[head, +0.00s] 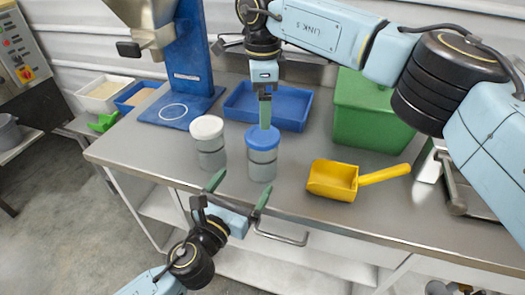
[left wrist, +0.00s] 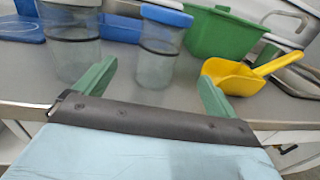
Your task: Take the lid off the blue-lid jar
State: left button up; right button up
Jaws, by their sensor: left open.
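The blue-lid jar (head: 262,169) stands upright on the bench, a clear jar with a dark band and its blue lid (head: 253,139) on top. It also shows between my left fingers in the left wrist view (left wrist: 157,62). My left gripper (head: 240,189) is open and empty, in front of the jar and apart from it, at the bench's front edge. My right gripper (head: 265,112) points down from above at the blue lid. Its fingers overlap the lid in the picture, seen edge-on, so their gap and any contact are unclear.
A similar white-lid jar (head: 211,157) stands close to the left. A yellow scoop (head: 333,181) lies to the right. Behind are a blue tray (head: 238,105) and a green bin (head: 370,118). A hopper on a blue stand (head: 193,62) is at the back left.

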aim_at(263, 153)
pick_arm(q)
jog(key=x, duration=1.2)
jog(key=shift+w, duration=0.15)
pick_arm(e)
jog(key=shift+f, duration=0.15)
